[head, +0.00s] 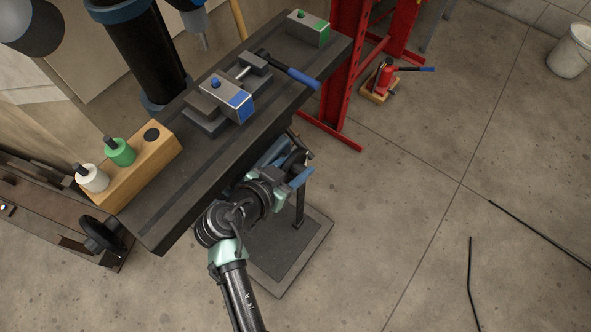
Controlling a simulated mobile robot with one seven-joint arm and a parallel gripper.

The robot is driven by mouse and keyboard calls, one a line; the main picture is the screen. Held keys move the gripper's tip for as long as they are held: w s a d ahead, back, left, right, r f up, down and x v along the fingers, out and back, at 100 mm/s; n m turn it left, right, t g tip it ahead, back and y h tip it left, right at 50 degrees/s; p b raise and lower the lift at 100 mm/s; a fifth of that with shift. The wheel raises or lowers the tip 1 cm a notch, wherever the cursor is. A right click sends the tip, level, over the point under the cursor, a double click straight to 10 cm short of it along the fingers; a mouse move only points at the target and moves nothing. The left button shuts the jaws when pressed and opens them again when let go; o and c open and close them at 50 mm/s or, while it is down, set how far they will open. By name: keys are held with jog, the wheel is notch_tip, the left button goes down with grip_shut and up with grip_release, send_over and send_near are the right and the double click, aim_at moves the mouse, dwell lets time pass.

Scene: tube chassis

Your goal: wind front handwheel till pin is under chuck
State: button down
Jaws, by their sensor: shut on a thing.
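My gripper (290,170) is at the front side of the machine table (198,180), below its edge. It is shut on part of the dark front handwheel (294,159), mostly hidden by my arm; which part is not clear. The chuck (196,22) hangs at the top of the view, with a narrow tip pointing down. A grey vise (207,121) on the table holds a grey block with a blue face (240,102). A small blue knob (215,82) stands on the block, possibly the pin. The chuck tip appears behind the knob; exact alignment cannot be told.
A blue-handled vise lever (290,75) overhangs the table's front edge. A green-faced block (308,28) and a wooden holder (139,170) with coloured knobs sit on the table. Another handwheel (101,234) is at the left end. Open floor lies right, with black rods (470,280).

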jog(key=shift+s+d+f, duration=0.15)
jog(key=shift+s+d, duration=0.05)
jog(key=shift+d, duration=0.2)
jog(key=shift+c, duration=2.2)
grip_release()
jog(key=shift+a, duration=0.15)
jog(key=shift+s+a+r, duration=0.1)
jog(key=shift+a+r, duration=0.1)
jog(key=shift+r, duration=0.05)
jog(key=p+v, duration=0.1)
jog(key=v, duration=1.1)
jog(key=shift+s, duration=0.15)
